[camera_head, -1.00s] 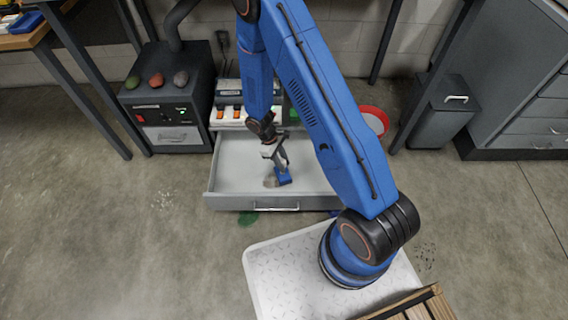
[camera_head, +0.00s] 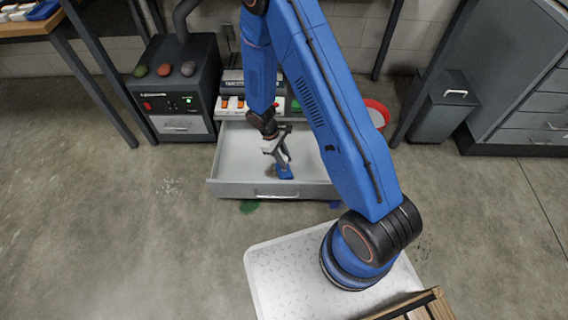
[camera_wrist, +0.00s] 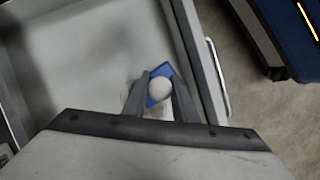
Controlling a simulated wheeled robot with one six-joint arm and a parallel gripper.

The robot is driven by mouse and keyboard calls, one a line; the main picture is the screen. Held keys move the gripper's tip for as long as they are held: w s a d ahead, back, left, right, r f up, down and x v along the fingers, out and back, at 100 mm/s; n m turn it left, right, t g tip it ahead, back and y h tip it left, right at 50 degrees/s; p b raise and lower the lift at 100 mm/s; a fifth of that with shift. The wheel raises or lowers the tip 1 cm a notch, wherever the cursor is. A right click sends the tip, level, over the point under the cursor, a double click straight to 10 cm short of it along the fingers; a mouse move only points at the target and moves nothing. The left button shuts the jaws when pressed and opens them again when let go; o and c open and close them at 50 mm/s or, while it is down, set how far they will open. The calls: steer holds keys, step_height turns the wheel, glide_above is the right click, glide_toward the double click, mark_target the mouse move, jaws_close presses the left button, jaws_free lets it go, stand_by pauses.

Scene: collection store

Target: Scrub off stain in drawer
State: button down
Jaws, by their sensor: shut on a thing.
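The open drawer (camera_head: 232,168) is a shallow light-grey tray pulled out low above the floor, with a bar handle on its front. My gripper (camera_head: 284,163) reaches down into it, near the front wall. It is shut on a blue scrubber with a pale round knob (camera_wrist: 160,90); the blue base (camera_head: 285,173) is at the drawer floor. A small brownish patch of stain (camera_head: 270,171) shows just left of the scrubber. In the wrist view a faint brownish mark lies by the fingers, partly hidden by them.
A dark machine (camera_head: 172,88) with coloured lumps on top stands left of the drawer. A red-rimmed bin (camera_head: 377,113) is behind my arm at right. Open floor lies left.

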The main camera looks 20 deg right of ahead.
steer(key=shift+r, duration=2.45)
